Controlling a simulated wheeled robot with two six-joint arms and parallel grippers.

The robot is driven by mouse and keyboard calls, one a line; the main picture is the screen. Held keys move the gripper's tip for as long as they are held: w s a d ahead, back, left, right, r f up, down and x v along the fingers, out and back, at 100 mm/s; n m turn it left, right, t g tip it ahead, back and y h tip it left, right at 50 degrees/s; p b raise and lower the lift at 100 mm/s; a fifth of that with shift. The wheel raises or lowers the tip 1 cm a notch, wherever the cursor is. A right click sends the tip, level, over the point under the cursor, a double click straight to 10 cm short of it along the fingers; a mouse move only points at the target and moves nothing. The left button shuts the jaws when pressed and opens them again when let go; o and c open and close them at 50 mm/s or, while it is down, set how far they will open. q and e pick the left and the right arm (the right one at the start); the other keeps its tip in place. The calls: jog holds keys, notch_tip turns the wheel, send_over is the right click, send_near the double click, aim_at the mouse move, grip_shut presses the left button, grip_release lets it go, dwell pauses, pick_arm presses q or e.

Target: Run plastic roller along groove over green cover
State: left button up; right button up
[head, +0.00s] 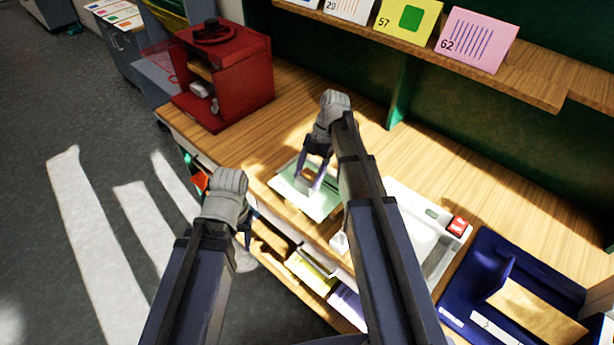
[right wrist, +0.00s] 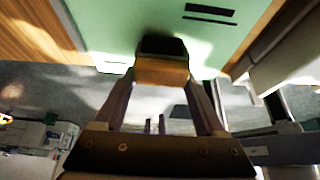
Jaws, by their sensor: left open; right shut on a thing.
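The green cover (head: 327,204) is a pale green flat piece near the table's front edge in the head view. In the right wrist view, the cover (right wrist: 115,25) fills the top and shows dark slots. My right gripper (head: 312,172) is over the cover, shut on the roller. The roller (right wrist: 160,72) shows between its fingers as a tan piece with a dark end against the cover. Whether the roller sits in the groove is unclear. My left gripper (head: 245,232) is open and empty, left of the cover by the table's front edge.
A white tray (head: 440,265) with a red box (head: 457,226) lies right of the cover, partly behind my right arm. A blue tray (head: 465,290) is further right. A red cabinet (head: 240,90) stands back left. Shelves below the tabletop hold papers.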

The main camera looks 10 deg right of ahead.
jog(key=shift+w+d, duration=0.45)
jog(key=shift+d, duration=0.25)
jog(key=shift+w+d, duration=0.55)
jog(key=shift+d, duration=0.3)
jog(key=shift+w, duration=0.1)
jog(key=shift+w+d, duration=0.4)
jog(key=shift+d, duration=0.4)
notch_tip(320, 180, up, 7)
jog(key=p, duration=0.6)
jog(key=shift+p, duration=0.4)
jog(key=shift+f, duration=0.15)
